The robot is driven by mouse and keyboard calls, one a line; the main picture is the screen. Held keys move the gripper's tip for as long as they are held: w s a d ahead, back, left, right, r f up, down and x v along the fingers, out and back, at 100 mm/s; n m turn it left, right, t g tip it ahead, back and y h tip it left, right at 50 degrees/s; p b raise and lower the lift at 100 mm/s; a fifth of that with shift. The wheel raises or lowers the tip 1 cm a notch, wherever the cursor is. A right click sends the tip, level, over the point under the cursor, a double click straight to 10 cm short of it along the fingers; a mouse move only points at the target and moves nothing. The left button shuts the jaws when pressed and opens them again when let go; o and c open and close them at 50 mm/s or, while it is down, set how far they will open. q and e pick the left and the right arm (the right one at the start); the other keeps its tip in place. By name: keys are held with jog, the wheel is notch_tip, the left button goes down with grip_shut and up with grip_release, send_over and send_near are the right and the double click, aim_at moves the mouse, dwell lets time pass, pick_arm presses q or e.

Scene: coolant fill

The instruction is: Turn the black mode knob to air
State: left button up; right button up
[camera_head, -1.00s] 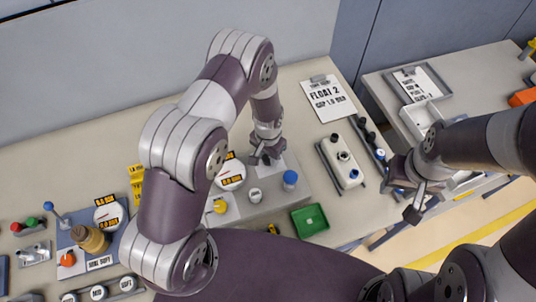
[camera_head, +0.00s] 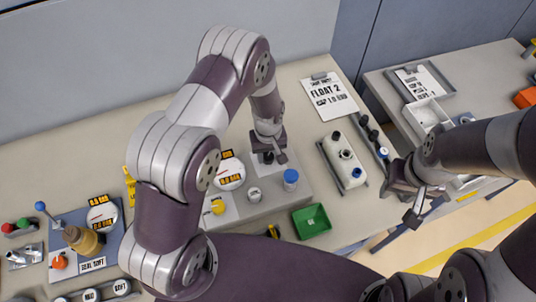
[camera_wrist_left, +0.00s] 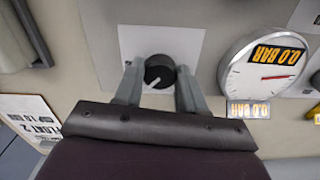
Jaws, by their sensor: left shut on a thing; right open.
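The black mode knob (camera_wrist_left: 159,71) sits on a white plate (camera_wrist_left: 135,40) in the left wrist view, its white pointer line slanting toward the lower left of that picture. My left gripper (camera_head: 268,157) is over the grey panel box in the head view. In the left wrist view its two grey fingers stand on either side of the knob, and it is shut on it. The fingers and arm largely hide the knob in the head view. No air label is readable. My right gripper (camera_head: 412,204) is open and empty at the right, away from the panel.
A round gauge (camera_wrist_left: 268,68) reading 0.0 BAR is beside the knob. A blue-capped part (camera_head: 290,178), a white knob (camera_head: 254,195) and a yellow knob (camera_head: 218,207) are on the panel box. A green tray (camera_head: 311,221) lies at its front right.

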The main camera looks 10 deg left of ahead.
aim_at(269, 156)
pick_arm(q)
jog(key=n+b, duration=0.1)
jog(key=n, duration=0.3)
jog(key=shift+w+n, duration=0.15)
jog(key=shift+n, duration=0.15)
jog(key=shift+r+n+b, duration=0.15)
jog(key=shift+n+b, duration=0.2)
jog(key=shift+n, duration=1.45)
jog(key=shift+w, duration=0.1)
jog(key=o, duration=1.1)
jog(key=shift+c, duration=0.2)
jog(key=shift+d, duration=0.1)
notch_tip(269, 156, up, 13)
jog(key=b, duration=0.3)
jog(key=shift+f, duration=0.2)
